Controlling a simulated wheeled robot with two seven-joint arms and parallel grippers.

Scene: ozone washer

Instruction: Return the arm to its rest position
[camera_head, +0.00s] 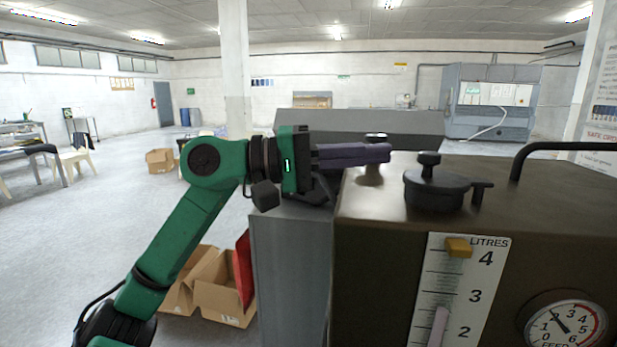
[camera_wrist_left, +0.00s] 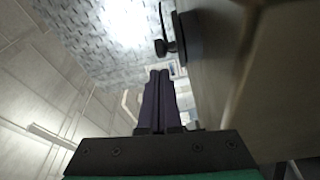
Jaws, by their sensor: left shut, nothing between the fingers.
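My left arm is green and comes in from the left in the head view. My left gripper (camera_head: 388,152) is shut and empty, its dark purple fingers pointing right. In the picture the fingers overlap the upper left edge of the dark brown machine (camera_head: 290,240); I cannot tell whether they touch it. In the left wrist view the shut fingers (camera_wrist_left: 159,75) point up the picture, with the machine's side (camera_wrist_left: 225,85) along their right. My right gripper is in neither view.
The machine carries a black lid with a knob (camera_head: 433,188), a black handle, a litre scale with a yellow marker (camera_head: 459,247) and a pressure gauge (camera_head: 565,325). A grey cabinet (camera_head: 285,275) stands left of it. Open cardboard boxes (camera_head: 225,300) lie on the floor. Floor at left is mostly free.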

